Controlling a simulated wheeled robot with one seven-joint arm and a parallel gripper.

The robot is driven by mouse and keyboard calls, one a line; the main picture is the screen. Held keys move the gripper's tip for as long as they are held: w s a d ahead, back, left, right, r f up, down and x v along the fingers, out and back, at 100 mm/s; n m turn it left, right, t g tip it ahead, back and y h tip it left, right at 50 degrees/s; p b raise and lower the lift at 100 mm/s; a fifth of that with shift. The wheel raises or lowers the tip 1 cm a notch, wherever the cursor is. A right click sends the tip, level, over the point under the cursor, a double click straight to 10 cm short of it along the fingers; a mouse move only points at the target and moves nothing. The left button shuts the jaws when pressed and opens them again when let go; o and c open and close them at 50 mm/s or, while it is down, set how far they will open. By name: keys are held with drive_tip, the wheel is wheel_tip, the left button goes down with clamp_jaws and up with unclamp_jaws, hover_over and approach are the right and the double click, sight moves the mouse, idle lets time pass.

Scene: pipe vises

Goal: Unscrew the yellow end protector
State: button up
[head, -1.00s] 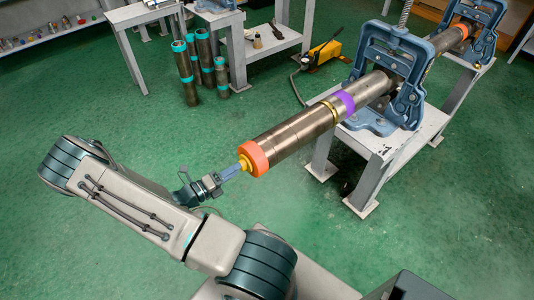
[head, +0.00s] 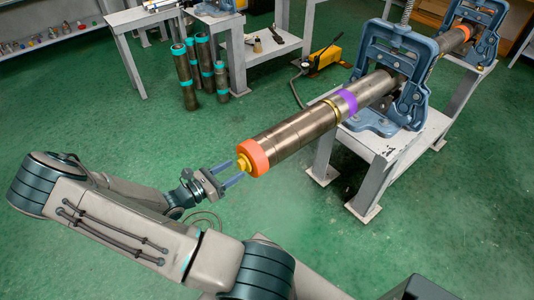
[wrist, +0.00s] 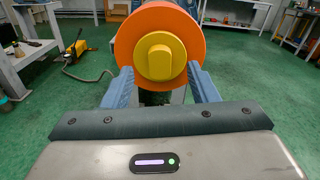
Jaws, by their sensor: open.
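The yellow end protector (head: 243,163) sits in the orange ring (head: 255,157) at the near end of a long metal pipe (head: 300,130). In the wrist view the protector (wrist: 160,60) is a round yellow disc with a raised oblong grip, centred in the orange ring (wrist: 128,40). My gripper (head: 232,174) is open just in front of the protector. In the wrist view its two blue fingers (wrist: 162,84) stand apart, at the lower left and lower right of the protector. They hold nothing.
Blue pipe vises (head: 392,70) hold the pipe on a grey stand (head: 395,150). Several dark pipes with teal ends (head: 185,78) stand on the floor behind. A yellow pump (head: 325,55) lies near a small bench. The green floor around my gripper is clear.

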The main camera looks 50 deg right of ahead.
drive_tip(key=m+b, duration=0.1)
drive_tip(key=m, duration=0.1)
drive_tip(key=m+b, duration=0.1)
drive_tip(key=shift+f+m, duration=0.2)
drive_tip(key=shift+m, duration=0.2)
drive_tip(key=m+b, duration=0.2)
drive_tip(key=m, duration=0.1)
drive_tip(key=shift+m, duration=0.3)
drive_tip(key=shift+r+m+b, duration=0.15)
drive_tip(key=shift+m+b, duration=0.2)
drive_tip(key=shift+m, duration=0.55)
drive_tip(key=shift+m+b, duration=0.8)
drive_tip(key=shift+m, duration=0.1)
drive_tip(key=m+b, duration=0.1)
drive_tip(key=m, duration=0.1)
drive_tip(key=shift+f+m+b, duration=0.2)
drive_tip(key=shift+m+b, duration=0.1)
drive_tip(key=shift+b, duration=0.1)
drive_tip(key=shift+r+m+t+b, duration=0.1)
drive_tip(key=shift+m+t+b, duration=0.35)
drive_tip(key=shift+m, duration=0.65)
drive_tip(key=shift+r+g, duration=0.2)
drive_tip(key=shift+g, duration=0.05)
drive_tip(key=shift+d, duration=0.1)
